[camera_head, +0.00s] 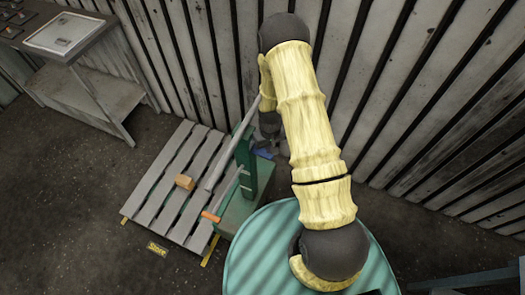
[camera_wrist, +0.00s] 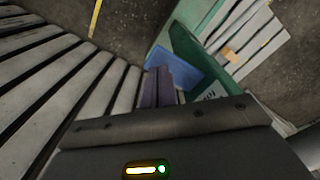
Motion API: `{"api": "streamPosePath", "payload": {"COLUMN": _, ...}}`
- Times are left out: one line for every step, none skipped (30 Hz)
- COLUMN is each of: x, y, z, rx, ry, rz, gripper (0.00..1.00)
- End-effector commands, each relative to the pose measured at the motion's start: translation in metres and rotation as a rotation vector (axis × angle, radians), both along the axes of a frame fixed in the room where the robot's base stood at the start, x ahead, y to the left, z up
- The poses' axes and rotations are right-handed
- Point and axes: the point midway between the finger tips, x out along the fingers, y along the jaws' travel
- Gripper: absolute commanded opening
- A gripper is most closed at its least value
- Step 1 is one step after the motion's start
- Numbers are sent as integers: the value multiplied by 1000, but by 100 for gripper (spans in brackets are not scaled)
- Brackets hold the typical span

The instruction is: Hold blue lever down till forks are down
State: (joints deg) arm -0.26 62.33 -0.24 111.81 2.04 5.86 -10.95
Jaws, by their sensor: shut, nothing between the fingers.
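The blue lever (camera_head: 263,153) shows as a small blue piece at the green machine post (camera_head: 248,172) in the head view, partly hidden by my arm. In the wrist view a blue surface (camera_wrist: 190,72), apparently the lever, lies just beyond my fingertips. My gripper (camera_wrist: 160,72) is shut and empty, its fingers overlapping the blue surface's lower left edge. I cannot tell whether they touch it. In the head view my gripper is mostly hidden behind my arm. The forks are not clearly visible; a slatted pallet (camera_head: 172,188) beside the post covers that area.
A ribbed wall (camera_head: 400,90) stands close behind my arm. A grey bench (camera_head: 85,100) is at the left.

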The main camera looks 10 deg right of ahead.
Motion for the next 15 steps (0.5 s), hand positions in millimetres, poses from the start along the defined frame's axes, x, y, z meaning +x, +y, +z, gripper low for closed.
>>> {"api": "streamPosePath", "payload": {"x": 0, "y": 0, "z": 0, "rx": 0, "ry": 0, "rz": 0, "gripper": 0}}
{"api": "streamPosePath", "payload": {"x": 0, "y": 0, "z": 0, "rx": 0, "ry": 0, "rz": -1, "gripper": 0}}
{"api": "streamPosePath", "payload": {"x": 0, "y": -1, "z": 0, "rx": 0, "ry": 0, "rz": -1, "gripper": 0}}
{"api": "streamPosePath", "payload": {"x": 0, "y": -1, "z": 0, "rx": 0, "ry": 0, "rz": -1, "gripper": 0}}
{"api": "streamPosePath", "payload": {"x": 0, "y": -1, "z": 0, "rx": 0, "ry": 0, "rz": -1, "gripper": 0}}
{"api": "streamPosePath", "payload": {"x": 0, "y": -1, "z": 0, "rx": 0, "ry": 0, "rz": -2, "gripper": 0}}
{"api": "streamPosePath", "payload": {"x": 0, "y": -1, "z": 0, "rx": 0, "ry": 0, "rz": -3, "gripper": 0}}
{"api": "streamPosePath", "payload": {"x": 0, "y": -2, "z": 0, "rx": 0, "ry": 0, "rz": -3, "gripper": 0}}
{"api": "streamPosePath", "payload": {"x": 0, "y": -2, "z": 0, "rx": 0, "ry": 0, "rz": -4, "gripper": 0}}
{"api": "streamPosePath", "payload": {"x": 0, "y": -2, "z": 0, "rx": 0, "ry": 0, "rz": -4, "gripper": 0}}
{"api": "streamPosePath", "payload": {"x": 0, "y": -2, "z": 0, "rx": 0, "ry": 0, "rz": -4, "gripper": 0}}
{"api": "streamPosePath", "payload": {"x": 0, "y": -2, "z": -1, "rx": 0, "ry": 0, "rz": -4, "gripper": 0}}
{"api": "streamPosePath", "payload": {"x": 0, "y": -2, "z": -3, "rx": 0, "ry": 0, "rz": -4, "gripper": 0}}
{"api": "streamPosePath", "payload": {"x": 0, "y": -2, "z": -6, "rx": 0, "ry": 1, "rz": -3, "gripper": 0}}
{"api": "streamPosePath", "payload": {"x": 0, "y": -2, "z": -11, "rx": 0, "ry": 1, "rz": -3, "gripper": 0}}
